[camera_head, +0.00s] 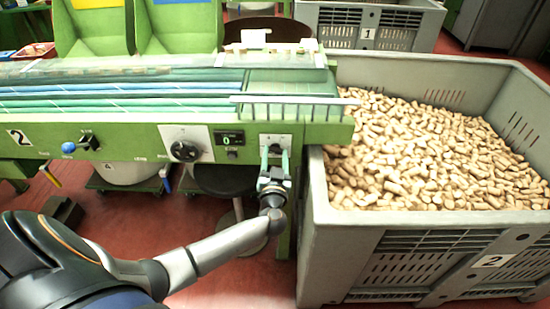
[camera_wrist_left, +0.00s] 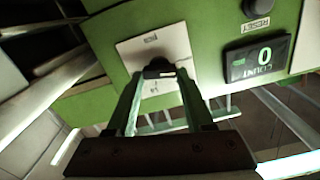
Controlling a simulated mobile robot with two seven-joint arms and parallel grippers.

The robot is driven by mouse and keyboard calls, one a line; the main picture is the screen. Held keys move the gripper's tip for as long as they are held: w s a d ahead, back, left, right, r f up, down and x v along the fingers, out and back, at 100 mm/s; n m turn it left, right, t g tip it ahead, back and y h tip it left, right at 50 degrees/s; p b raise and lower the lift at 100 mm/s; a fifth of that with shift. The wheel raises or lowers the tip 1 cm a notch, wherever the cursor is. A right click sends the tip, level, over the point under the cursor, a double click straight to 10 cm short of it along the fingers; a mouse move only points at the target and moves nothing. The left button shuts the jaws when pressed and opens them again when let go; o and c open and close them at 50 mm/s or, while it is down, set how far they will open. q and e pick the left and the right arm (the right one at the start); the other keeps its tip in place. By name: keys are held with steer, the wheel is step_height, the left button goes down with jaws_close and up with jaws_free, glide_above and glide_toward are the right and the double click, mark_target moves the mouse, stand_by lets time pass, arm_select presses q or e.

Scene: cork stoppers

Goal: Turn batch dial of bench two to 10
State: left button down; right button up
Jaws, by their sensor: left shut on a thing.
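Bench two is the green machine (camera_head: 120,142) with a "2" plate on its front. At its right end a white plate (camera_head: 285,140) carries a small black dial (camera_wrist_left: 158,68). My left gripper (camera_head: 275,150) reaches up to this plate and is shut on the dial, one finger on each side, as the left wrist view shows. The fingers hide most of the dial in the head view, and I cannot read its setting. The counter display (camera_head: 229,139) left of it reads 0. My right gripper is not in view.
A grey crate (camera_head: 400,226) full of corks stands close on the right. A dark stool (camera_head: 222,181) is under the bench.

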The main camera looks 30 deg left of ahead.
arm_select(q)
steer(key=shift+f+m+b, duration=0.15)
steer(key=shift+m+b, duration=0.25)
steer(key=shift+m, duration=0.5)
steer(key=m+b, duration=0.1)
steer(key=m, duration=0.1)
steer(key=shift+d+m, duration=0.1)
steer(key=shift+m, duration=0.3)
steer(key=m, duration=0.4)
steer(key=shift+m, duration=0.3)
steer(key=shift+w+m, duration=0.1)
steer(key=shift+m, duration=0.8)
steer(key=m, duration=0.2)
steer(key=shift+d+m, duration=0.1)
steer(key=shift+m, duration=0.3)
steer(key=m, duration=0.3)
steer(key=shift+p, duration=0.35)
steer(key=m, duration=0.2)
steer(key=shift+f+m+p, duration=0.1)
steer(key=shift+m+p, duration=0.2)
steer(key=shift+f+m, duration=0.1)
steer(key=shift+m, duration=0.8)
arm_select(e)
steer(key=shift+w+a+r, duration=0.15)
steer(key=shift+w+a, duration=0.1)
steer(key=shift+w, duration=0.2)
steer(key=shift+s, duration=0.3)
